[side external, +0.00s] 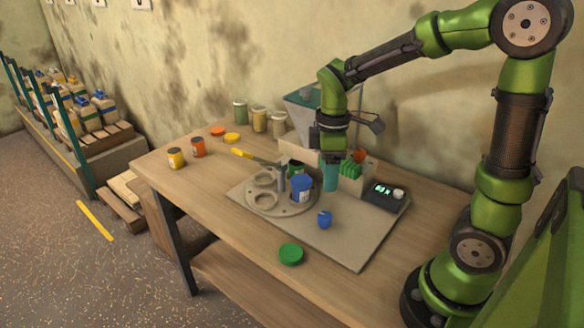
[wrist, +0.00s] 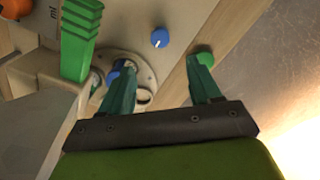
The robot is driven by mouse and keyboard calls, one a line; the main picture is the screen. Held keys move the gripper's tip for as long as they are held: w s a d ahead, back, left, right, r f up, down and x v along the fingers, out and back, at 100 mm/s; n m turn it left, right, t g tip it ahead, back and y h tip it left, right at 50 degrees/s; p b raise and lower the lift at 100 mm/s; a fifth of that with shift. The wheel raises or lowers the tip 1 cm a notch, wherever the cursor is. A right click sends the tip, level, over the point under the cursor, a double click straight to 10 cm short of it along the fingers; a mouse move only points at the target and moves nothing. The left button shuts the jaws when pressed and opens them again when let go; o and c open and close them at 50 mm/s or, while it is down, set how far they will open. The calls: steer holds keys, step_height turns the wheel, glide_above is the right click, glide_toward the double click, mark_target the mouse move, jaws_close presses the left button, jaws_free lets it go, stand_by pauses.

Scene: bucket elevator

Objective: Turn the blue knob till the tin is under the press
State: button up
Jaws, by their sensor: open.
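The blue knob (side external: 324,219) stands on the board right of the round turntable; in the wrist view it is the blue dial (wrist: 160,37) with a white pointer line. A blue tin (side external: 301,188) sits at the right of the turntable (side external: 262,207), and a dark green one is partly hidden behind it. The other ring holders in view look empty. A post with a yellow-handled lever (side external: 243,153), seemingly the press, rises by the turntable; the tin is to its right. My gripper (side external: 330,188) is open and empty, pointing down above the board behind the knob, apart from it.
A green lid (side external: 290,253) lies at the table's front edge. A dark display box (side external: 385,194) sits on the board's right. A green ribbed stack (side external: 350,170) and a grey hopper (side external: 300,108) stand behind. Jars line the back left. The board's front right is clear.

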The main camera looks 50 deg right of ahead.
mark_target(325, 215)
step_height(325, 215, down, 12)
steer(key=shift+r, duration=0.1)
steer(key=shift+c, duration=0.2)
steer(key=c, duration=1)
steer(key=shift+m, duration=0.3)
